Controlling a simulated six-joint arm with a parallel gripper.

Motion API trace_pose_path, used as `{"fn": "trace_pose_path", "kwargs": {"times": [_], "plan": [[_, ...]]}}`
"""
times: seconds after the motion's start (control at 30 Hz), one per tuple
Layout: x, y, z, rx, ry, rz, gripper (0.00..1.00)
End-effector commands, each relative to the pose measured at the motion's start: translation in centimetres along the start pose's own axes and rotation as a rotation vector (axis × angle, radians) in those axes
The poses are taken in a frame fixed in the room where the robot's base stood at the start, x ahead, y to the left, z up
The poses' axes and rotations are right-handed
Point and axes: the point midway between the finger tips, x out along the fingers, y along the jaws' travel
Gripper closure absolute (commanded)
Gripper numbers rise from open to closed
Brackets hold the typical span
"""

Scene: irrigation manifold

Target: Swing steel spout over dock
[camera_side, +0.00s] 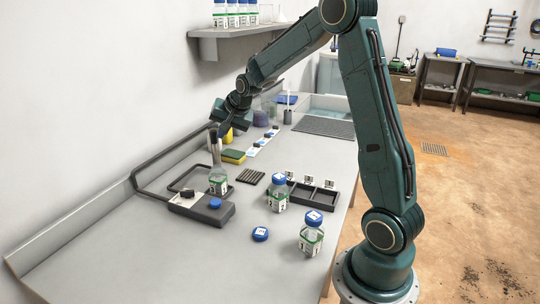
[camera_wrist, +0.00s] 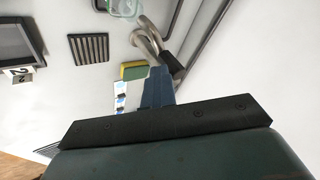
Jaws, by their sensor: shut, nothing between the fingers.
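The steel spout (camera_side: 214,150) is a curved bare metal pipe on a dark pipe behind the dock. In the wrist view the spout (camera_wrist: 148,38) shows as a bent tube beside a dark sleeve. The dock (camera_side: 208,216) is a low dark grey block with a blue knob; an uncapped clear bottle (camera_side: 218,184) with a green-edged label stands at its back. The bottle also shows at the top of the wrist view (camera_wrist: 124,7). My gripper (camera_side: 221,133) is shut and empty, close by the spout. In the wrist view its fingertips (camera_wrist: 159,72) are beside the dark sleeve; contact cannot be told.
A dark pipe (camera_side: 140,170) runs along the bench's left. A capped bottle (camera_side: 278,195), another capped bottle (camera_side: 311,235) and a loose blue cap (camera_side: 260,234) are at the front right. A black tray (camera_side: 318,199), slatted mat (camera_side: 250,177) and yellow-green sponge (camera_side: 233,157) lie near the middle.

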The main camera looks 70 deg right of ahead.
Motion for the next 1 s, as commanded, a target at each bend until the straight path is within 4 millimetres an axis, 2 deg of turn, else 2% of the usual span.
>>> {"fn": "trace_pose_path", "kwargs": {"times": [0.17,0.47,1.0], "plan": [[-0.4,0.6,0.1,-0.001,-0.002,-0.002,1.00],[-2.3,3.7,0.3,0.002,0.002,0.000,1.00],[-9.6,3.0,0.6,0.001,0.004,-0.001,1.00]]}}
